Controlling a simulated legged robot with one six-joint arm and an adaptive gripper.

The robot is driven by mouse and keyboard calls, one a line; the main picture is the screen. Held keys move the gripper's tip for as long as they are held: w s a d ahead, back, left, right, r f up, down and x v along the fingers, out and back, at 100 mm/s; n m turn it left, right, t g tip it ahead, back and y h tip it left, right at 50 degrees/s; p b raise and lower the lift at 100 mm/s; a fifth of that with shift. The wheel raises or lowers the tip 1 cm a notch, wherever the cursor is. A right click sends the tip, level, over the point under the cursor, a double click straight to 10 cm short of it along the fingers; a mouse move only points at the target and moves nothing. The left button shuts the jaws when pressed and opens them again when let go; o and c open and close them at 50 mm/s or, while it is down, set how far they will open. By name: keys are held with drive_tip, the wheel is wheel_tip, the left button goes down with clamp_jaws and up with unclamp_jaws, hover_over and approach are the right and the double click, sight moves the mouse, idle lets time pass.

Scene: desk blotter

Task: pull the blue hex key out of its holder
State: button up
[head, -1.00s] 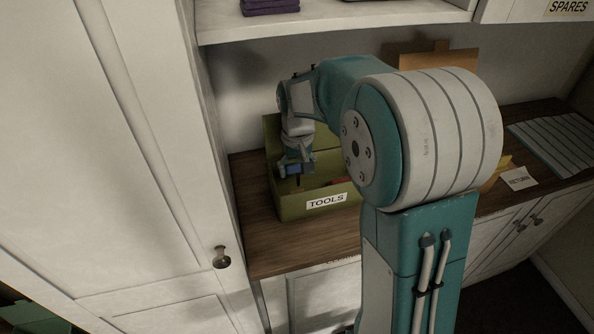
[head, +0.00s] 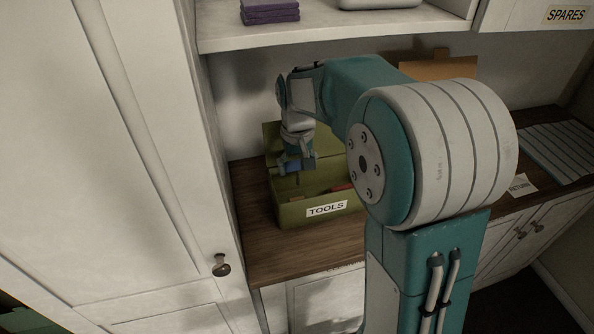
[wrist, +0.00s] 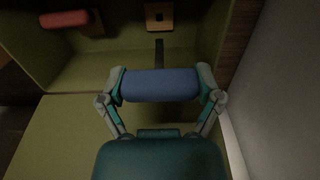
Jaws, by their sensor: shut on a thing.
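The blue hex key has a thick blue handle (wrist: 160,85) and a dark shaft (wrist: 159,50). My gripper (wrist: 160,86) is shut on the handle, one finger at each end. The wooden holder (wrist: 149,12) stands in the tool box, with a dark hole showing in it. In the wrist view the shaft's end shows apart from the holder, with box floor between them.
A red-handled thing (wrist: 65,19) is in the box, by another wooden block. The box's raised lid (head: 272,135) is behind my gripper. A shelf (head: 330,30) hangs above. A tall white cabinet (head: 120,150) stands close on the left. Wooden counter (head: 262,240) is bare before the box.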

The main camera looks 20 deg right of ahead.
drive_tip(key=shift+r, duration=0.45)
